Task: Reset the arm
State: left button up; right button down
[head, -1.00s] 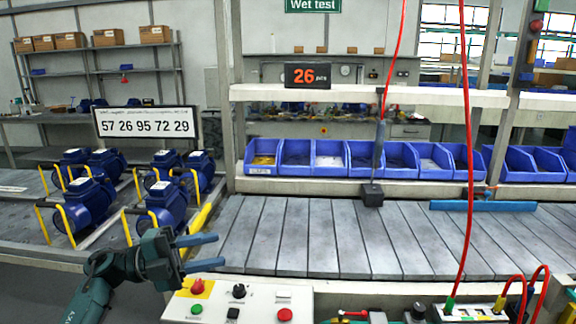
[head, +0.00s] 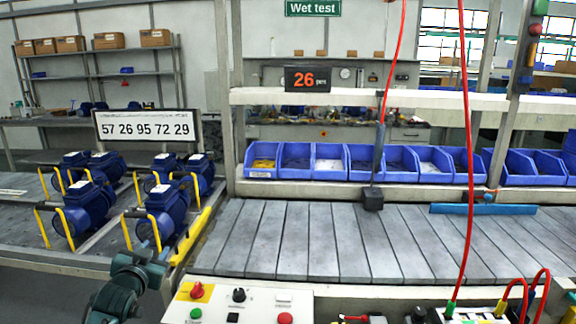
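My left arm, dark green, rises from the bottom left in the head view. Its gripper (head: 146,256) is in front of the blue pumps, left of the control panel. Its fingers do not show clearly, so I cannot tell whether they are open or shut. I see nothing held in it. My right gripper is not in view.
Several blue pumps (head: 92,205) with yellow handles stand on the left bench. The control panel (head: 245,305) with a red knob and buttons is at bottom centre. The slatted conveyor (head: 300,240) is bare in front of blue bins (head: 330,160). A red hose (head: 469,190) hangs at right.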

pick_arm(q)
jog(key=s+d+f+g+h, duration=0.2)
jog(key=s+d+f, duration=0.4)
jog(key=s+f, duration=0.25)
jog(key=s+d+f+g+h, duration=0.1)
jog(key=s+d+f, duration=0.5)
jog(key=s+f, duration=0.3)
jog(key=s+d+f+g, duration=0.1)
jog(key=s+d, duration=0.2)
jog(key=s, duration=0.6)
jog(key=s+d+f+g+h, duration=0.1)
jog(key=s+d+f, duration=0.1)
jog(key=s, duration=0.8)
jog(key=shift+d+g+h, duration=0.3)
jog(key=shift+d+g, duration=0.1)
jog(key=shift+d, duration=0.25)
jog(key=shift+s, duration=0.1)
